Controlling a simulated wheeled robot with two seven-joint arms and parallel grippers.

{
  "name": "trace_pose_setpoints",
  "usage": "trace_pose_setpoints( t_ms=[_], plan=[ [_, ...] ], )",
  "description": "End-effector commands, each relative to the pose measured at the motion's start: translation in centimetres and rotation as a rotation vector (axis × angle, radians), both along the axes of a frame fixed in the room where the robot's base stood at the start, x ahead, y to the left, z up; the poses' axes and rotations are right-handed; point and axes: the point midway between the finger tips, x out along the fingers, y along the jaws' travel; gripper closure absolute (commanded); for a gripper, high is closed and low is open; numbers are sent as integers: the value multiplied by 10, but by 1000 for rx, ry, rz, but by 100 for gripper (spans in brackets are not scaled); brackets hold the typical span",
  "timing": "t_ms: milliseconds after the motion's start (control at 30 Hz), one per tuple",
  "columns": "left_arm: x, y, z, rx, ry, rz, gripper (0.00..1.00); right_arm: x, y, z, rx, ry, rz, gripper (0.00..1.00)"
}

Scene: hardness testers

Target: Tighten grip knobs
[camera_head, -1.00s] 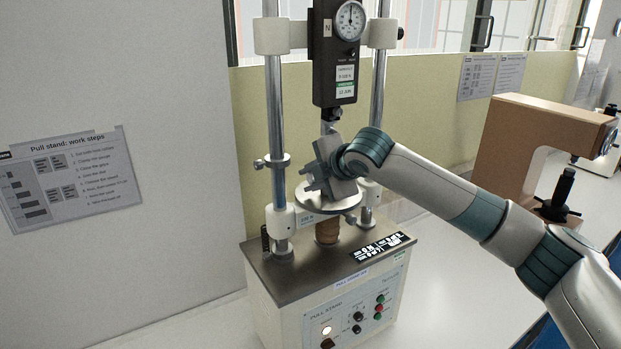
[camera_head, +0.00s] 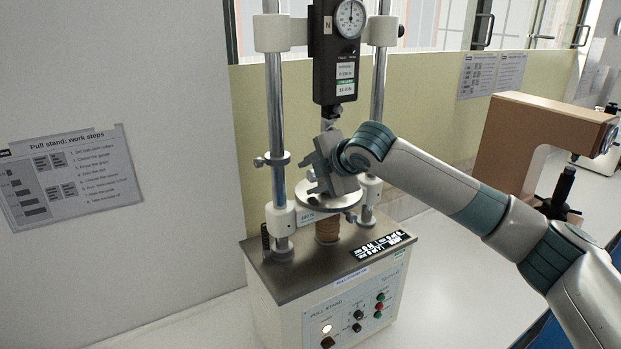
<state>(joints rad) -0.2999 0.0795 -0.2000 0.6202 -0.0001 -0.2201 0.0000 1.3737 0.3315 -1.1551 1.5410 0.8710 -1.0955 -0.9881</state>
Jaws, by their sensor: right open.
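The pull stand (camera_head: 350,318) stands on the white bench, with two upright columns and a dark force gauge (camera_head: 338,75) with a round dial. A round metal plate (camera_head: 318,200) sits below the gauge between the columns. My right gripper (camera_head: 314,174) is at the grip area between gauge and plate, with its fingers pointing left and apart. Its body hides the grips and any grip knobs behind it, so I cannot tell whether it touches one. A small knob (camera_head: 259,163) sticks out from the collar on the left column. My left gripper is not in view.
A brown C-shaped tester (camera_head: 520,140) with a black spindle stands on the right of the bench. A work-steps sheet (camera_head: 70,178) is on the grey wall at left. White bench surface (camera_head: 440,270) is free right of the stand.

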Motion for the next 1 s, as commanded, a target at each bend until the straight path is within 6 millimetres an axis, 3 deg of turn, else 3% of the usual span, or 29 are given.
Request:
trace_pose_setpoints(
  t_ms=[267,700,1000],
  plan=[
    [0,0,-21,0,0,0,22,-23,-16,17,1,-4,0,57],
    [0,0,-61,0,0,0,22,-82,-56,69,2,-5,0,57],
    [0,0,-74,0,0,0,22,-109,-73,94,0,0,-1,57]
  ],
)
